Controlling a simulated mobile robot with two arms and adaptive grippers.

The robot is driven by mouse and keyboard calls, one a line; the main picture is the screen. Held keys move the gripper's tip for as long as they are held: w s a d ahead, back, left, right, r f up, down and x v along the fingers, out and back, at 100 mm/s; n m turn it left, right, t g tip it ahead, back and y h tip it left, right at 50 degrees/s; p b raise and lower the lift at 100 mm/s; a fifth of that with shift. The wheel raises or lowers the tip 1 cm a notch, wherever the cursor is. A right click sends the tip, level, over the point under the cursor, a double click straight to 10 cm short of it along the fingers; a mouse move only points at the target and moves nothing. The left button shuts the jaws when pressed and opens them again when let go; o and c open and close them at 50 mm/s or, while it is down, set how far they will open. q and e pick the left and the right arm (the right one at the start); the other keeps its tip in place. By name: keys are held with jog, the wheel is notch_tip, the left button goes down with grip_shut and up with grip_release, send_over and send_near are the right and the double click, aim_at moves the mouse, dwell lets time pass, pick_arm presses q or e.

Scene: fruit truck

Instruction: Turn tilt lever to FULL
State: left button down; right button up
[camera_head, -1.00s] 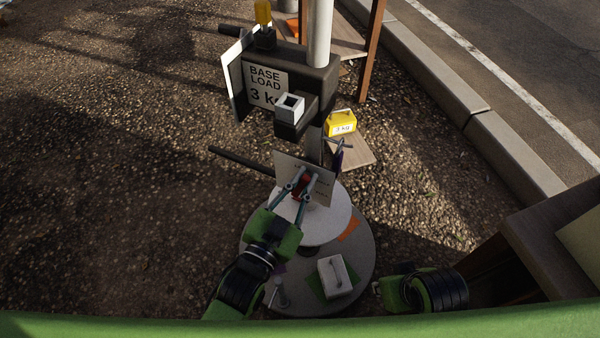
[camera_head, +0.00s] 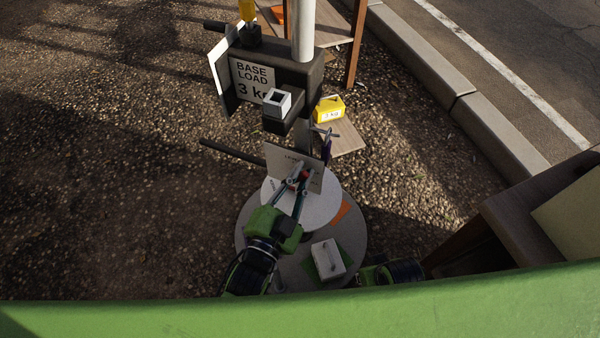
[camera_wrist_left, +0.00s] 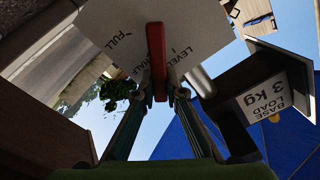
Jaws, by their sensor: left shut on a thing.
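The red tilt lever (camera_wrist_left: 156,58) stands in front of a pale label plate (camera_wrist_left: 195,28) in the left wrist view. The plate reads FULL, HALF and LEVEL; the lever crosses it between LEVEL and HALF, partly covering HALF. My left gripper (camera_wrist_left: 165,92) is shut on the lever's near end. In the head view, the left gripper (camera_head: 299,181) is at the plate (camera_head: 280,157), above a white round disc (camera_head: 320,208), and mostly hides the lever. My right gripper (camera_head: 378,273) shows only partly at the bottom; its fingertips are hidden.
A wooden table (camera_head: 520,215) is at right.

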pick_arm(q)
jog(key=c, duration=2)
grip_release()
jog(key=shift+c, duration=0.2)
jog(key=shift+s, duration=0.1)
jog(key=v, duration=1.1)
jog(key=shift+s+a, duration=0.2)
jog(key=shift+s, duration=0.15)
